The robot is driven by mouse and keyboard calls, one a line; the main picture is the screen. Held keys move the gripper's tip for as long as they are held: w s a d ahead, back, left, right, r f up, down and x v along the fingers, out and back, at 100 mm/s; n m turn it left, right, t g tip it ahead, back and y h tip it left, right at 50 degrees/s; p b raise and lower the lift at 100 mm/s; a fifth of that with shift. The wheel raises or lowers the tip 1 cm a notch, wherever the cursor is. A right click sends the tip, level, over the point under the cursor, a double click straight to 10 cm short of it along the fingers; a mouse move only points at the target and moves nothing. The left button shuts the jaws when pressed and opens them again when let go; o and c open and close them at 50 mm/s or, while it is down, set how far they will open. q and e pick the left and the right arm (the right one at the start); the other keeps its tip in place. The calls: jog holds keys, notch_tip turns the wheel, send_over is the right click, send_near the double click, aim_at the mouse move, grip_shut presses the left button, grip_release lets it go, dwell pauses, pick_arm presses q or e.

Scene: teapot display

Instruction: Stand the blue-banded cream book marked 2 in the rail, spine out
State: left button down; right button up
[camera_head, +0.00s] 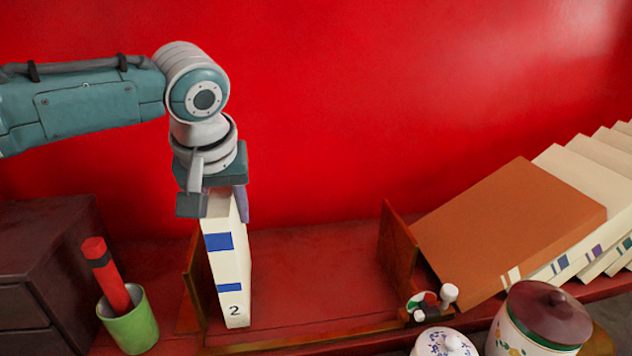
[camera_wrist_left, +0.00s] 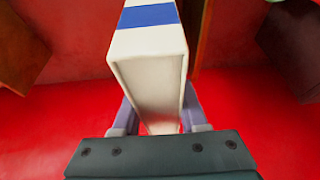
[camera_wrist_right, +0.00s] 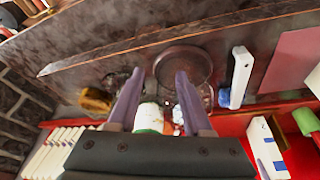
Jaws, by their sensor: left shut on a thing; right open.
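The cream book (camera_head: 230,262) with blue bands and a 2 low on its spine stands upright in the wooden rail (camera_head: 400,250), just right of the rail's left end board. Its spine faces the head camera. My left gripper (camera_head: 222,192) is shut on the book's top end. In the left wrist view the book (camera_wrist_left: 150,60) sits between the fingers of my left gripper (camera_wrist_left: 158,115). In the right wrist view my right gripper (camera_wrist_right: 160,100) is open and empty, and the book (camera_wrist_right: 266,150) shows at lower right.
The rail is bare right of the book. Several cream books (camera_head: 590,180) and an orange-brown book (camera_head: 515,225) lean beyond its right end board. A green cup (camera_head: 130,322) with a red stick (camera_head: 106,272) and a dark cabinet (camera_head: 45,270) stand left. Lidded jars (camera_head: 540,318) stand front right.

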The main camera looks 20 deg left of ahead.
pick_arm(q)
jog(key=shift+f, duration=0.3)
dwell(0.5)
jog(key=shift+c, duration=1.8)
grip_release()
